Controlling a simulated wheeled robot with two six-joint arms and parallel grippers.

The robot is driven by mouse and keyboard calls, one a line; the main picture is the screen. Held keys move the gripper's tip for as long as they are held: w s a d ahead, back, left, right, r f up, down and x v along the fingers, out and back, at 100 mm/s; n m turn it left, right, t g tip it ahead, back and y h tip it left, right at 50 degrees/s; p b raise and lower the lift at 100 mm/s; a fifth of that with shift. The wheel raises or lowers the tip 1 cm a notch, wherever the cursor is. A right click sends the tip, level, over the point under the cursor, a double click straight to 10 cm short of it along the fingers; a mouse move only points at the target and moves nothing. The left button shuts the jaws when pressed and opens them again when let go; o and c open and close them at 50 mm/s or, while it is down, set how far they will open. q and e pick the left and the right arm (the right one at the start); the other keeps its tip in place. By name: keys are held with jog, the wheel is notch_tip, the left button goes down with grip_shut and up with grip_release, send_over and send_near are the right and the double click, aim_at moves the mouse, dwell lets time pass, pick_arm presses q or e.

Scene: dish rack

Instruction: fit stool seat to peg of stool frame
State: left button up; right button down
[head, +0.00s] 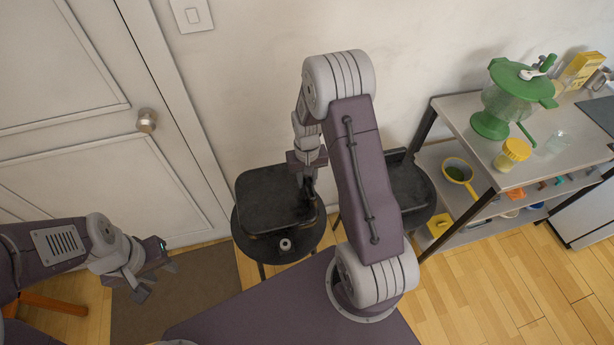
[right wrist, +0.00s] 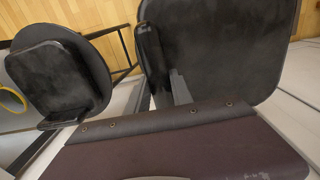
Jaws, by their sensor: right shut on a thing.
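A black rounded-square stool seat (head: 268,205) is in my right gripper (head: 306,182), which is shut on its right edge. The seat also fills the upper right of the right wrist view (right wrist: 225,45). The stool frame (head: 300,242) has a round black top, partly covered by the seat in the head view. Its small pale peg (head: 285,244) shows just in front of the seat's near edge. I cannot tell the height gap between seat and frame. My left gripper (head: 150,275) is open and empty, left of the frame and apart from it.
A second black stool (head: 412,190) stands to the right, partly hidden by my right arm; it also shows in the right wrist view (right wrist: 60,78). A shelf table (head: 470,110) with kitchen things is further right. A door (head: 80,120) and wall are behind. A brown mat (head: 200,290) lies on the floor.

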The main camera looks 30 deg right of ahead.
jog(key=shift+w, duration=0.15)
notch_tip(320, 180, down, 5)
jog(key=b, duration=0.3)
jog(key=shift+r, duration=0.25)
jog(key=shift+p, duration=0.45)
jog(key=shift+f, duration=0.35)
jog(key=shift+f+b, duration=1.05)
jog(key=shift+f, duration=0.85)
